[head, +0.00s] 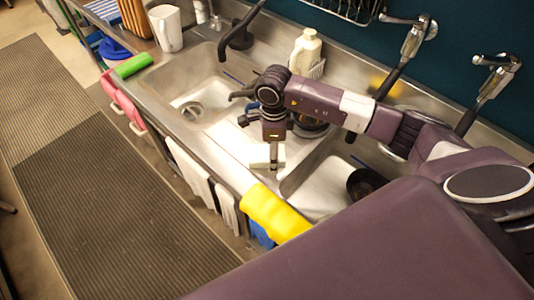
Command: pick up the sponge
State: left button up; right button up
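No thing is certain to be the sponge. A green block-like item (133,66) lies on the left rim of the sink and could be the sponge. A small yellow-orange patch (385,83) on the back ledge, partly behind a tap, is too blurred to identify. My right arm reaches in from the right, and my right gripper (271,163) points down over the front part of the steel sink unit (225,143). It is well to the right of the green item and apart from it. Its fingers are too small to read as open or shut. My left gripper is out of view.
A white soap bottle (305,52) stands behind the sink, and a white pitcher (166,28) at the back left. Dark taps (238,38) rise over the basins. A yellow glove-like item (272,213) hangs over the front edge. The matted floor (110,210) at left is clear.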

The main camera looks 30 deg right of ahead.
jog(key=c, duration=1.2)
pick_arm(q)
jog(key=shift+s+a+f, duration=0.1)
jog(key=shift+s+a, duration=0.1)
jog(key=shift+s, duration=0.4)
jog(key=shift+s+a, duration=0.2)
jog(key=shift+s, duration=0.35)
pick_arm(e)
jog(key=shift+c, duration=0.2)
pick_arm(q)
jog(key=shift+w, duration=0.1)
pick_arm(e)
jog(key=shift+r, duration=0.2)
jog(key=shift+w+r+b, duration=0.1)
jog(key=shift+r+b, duration=0.25)
jog(key=shift+r, duration=0.3)
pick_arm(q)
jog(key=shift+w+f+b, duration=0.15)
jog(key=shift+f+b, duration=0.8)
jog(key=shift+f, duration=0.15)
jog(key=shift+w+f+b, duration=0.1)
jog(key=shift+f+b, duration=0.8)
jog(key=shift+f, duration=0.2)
pick_arm(e)
notch_tip(320, 180, up, 18)
jog(key=shift+r, duration=0.2)
